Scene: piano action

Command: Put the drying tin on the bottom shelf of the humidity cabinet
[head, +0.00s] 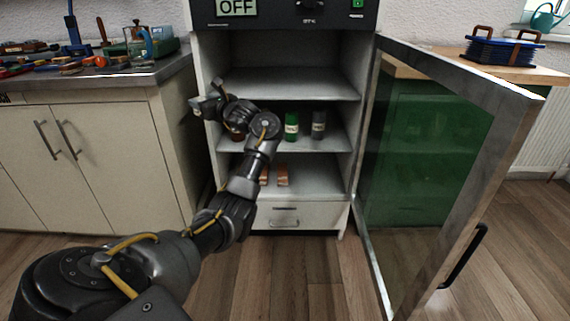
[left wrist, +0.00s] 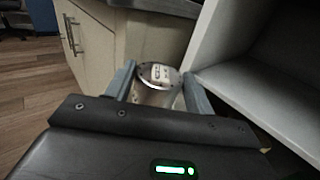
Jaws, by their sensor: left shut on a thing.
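My left gripper (head: 208,105) is shut on the drying tin (left wrist: 155,92), a round metal tin with a pale label on its lid. In the left wrist view the tin sits between the two grey fingers (left wrist: 157,90). In the head view the tin is hard to make out at the gripper. The gripper is at the left front edge of the humidity cabinet (head: 284,212), around middle-shelf height. The cabinet door (head: 430,160) stands wide open to the right. The bottom shelf (head: 315,181) holds copper-coloured blocks (head: 282,176), partly hidden by my arm. My right gripper is out of view.
The middle shelf (head: 340,139) holds a green bottle (head: 291,127) and a grey bottle (head: 319,125). The top shelf (head: 290,84) is empty. A cupboard (head: 95,150) with a cluttered worktop stands close on the left. The bottom shelf's right part is clear.

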